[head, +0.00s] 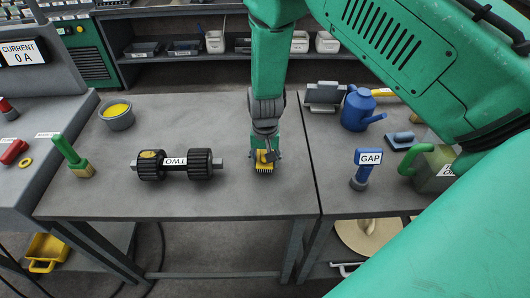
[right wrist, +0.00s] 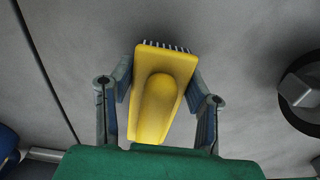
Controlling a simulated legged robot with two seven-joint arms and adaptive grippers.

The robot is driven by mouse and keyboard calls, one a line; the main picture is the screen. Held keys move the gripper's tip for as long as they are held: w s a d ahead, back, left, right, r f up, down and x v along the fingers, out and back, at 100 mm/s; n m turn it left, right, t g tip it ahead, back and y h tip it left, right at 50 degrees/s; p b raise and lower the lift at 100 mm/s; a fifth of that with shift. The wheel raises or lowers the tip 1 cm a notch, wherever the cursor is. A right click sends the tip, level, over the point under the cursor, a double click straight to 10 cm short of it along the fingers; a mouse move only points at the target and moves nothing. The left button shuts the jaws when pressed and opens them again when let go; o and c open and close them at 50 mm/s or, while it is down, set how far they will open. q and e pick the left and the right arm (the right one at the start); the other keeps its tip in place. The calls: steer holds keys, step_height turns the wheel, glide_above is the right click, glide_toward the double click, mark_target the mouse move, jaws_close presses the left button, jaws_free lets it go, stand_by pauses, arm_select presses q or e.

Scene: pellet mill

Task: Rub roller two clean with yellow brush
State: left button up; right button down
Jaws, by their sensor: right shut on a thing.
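Roller two (head: 180,164) lies on the grey table, a black ribbed pair of drums on a bar with a "TWO" label. A yellow patch (head: 151,155) shows on top of its left drum. My right gripper (head: 264,156) is shut on the yellow brush (head: 264,167), to the right of the roller and apart from it. In the right wrist view the yellow brush (right wrist: 160,90) sits between both fingers, its bristles at the far edge. A dark round end of the roller (right wrist: 300,92) shows at the right edge there. My left gripper is not in view.
A green-handled brush (head: 73,158) stands left of the roller, and a grey bowl with yellow contents (head: 117,114) stands behind. Across a table seam at right are a blue "GAP" tool (head: 366,168), blue can (head: 359,108) and green-handled box (head: 433,168). The table front is clear.

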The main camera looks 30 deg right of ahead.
steer(key=shift+d+r+p, duration=0.7)
steer(key=shift+r+p, duration=0.15)
steer(key=shift+r, duration=0.15)
steer(key=shift+a+r+p, duration=0.2)
steer(key=shift+r+p, duration=0.15)
steer(key=shift+r, duration=0.15)
steer(key=shift+a+r+p, duration=0.4)
steer(key=shift+r+p, duration=0.2)
steer(key=shift+r, duration=0.25)
steer(key=shift+d+f, duration=0.15)
steer(key=shift+d, duration=0.2)
steer(key=c, duration=2.1)
jaws_free()
steer(key=shift+d, duration=0.1)
jaws_close()
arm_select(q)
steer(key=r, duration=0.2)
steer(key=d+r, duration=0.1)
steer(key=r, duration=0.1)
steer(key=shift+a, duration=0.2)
arm_select(e)
steer(key=shift+a, duration=0.25)
